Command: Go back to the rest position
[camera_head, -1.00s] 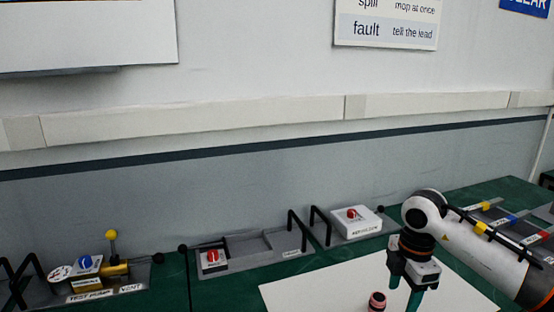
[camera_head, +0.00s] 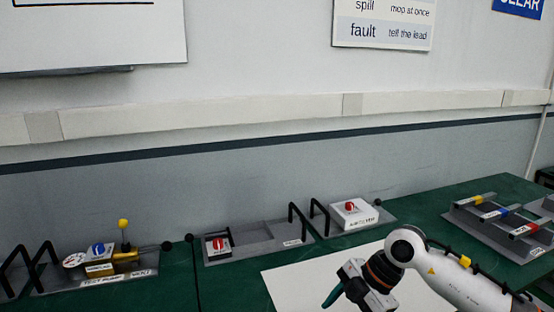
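My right gripper (camera_head: 337,299) is low in the view, over the white sheet (camera_head: 295,285) on the green bench. Its arm comes in from the lower right. One teal finger shows, pointing down and left; the other finger is not clear, so I cannot tell how far apart they are. Nothing is seen held in it. My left gripper is not in view.
A test pump (camera_head: 98,262) with a yellow-knobbed lever stands at the left. A red-knob box (camera_head: 217,246) sits in a grey tray, and a white red-knob box (camera_head: 354,212) sits farther right. A rack with coloured handles (camera_head: 500,225) is at the right.

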